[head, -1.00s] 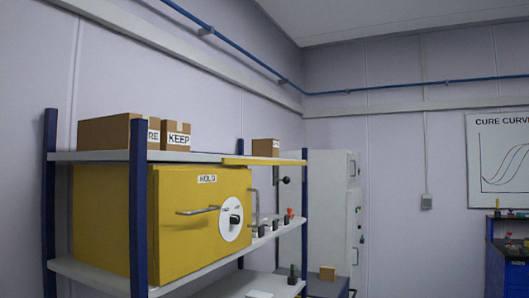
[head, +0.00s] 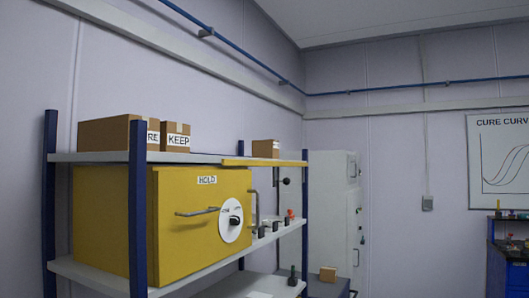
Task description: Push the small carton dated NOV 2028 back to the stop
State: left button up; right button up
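A small brown carton (head: 265,148) stands alone at the right end of the top shelf (head: 205,158), above a yellow strip (head: 275,162) on the shelf's front edge. A label mark shows on its right side, too small to read. No NOV 2028 date is legible on any carton, and no stop can be made out. Neither of my grippers is in view.
A carton marked KEEP (head: 176,137) and a larger carton (head: 104,133) stand at the top shelf's left. A yellow HOLD cabinet (head: 190,220) fills the shelf below. Blue posts (head: 138,210) frame the rack. The top shelf is clear between the KEEP carton and the small carton.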

aim_at(269, 148)
jog(key=i+l+u, duration=0.45)
jog(key=u, duration=0.25)
jog(key=i+l+u, duration=0.15)
jog(key=l+u, duration=0.2)
jog(key=l, duration=0.15)
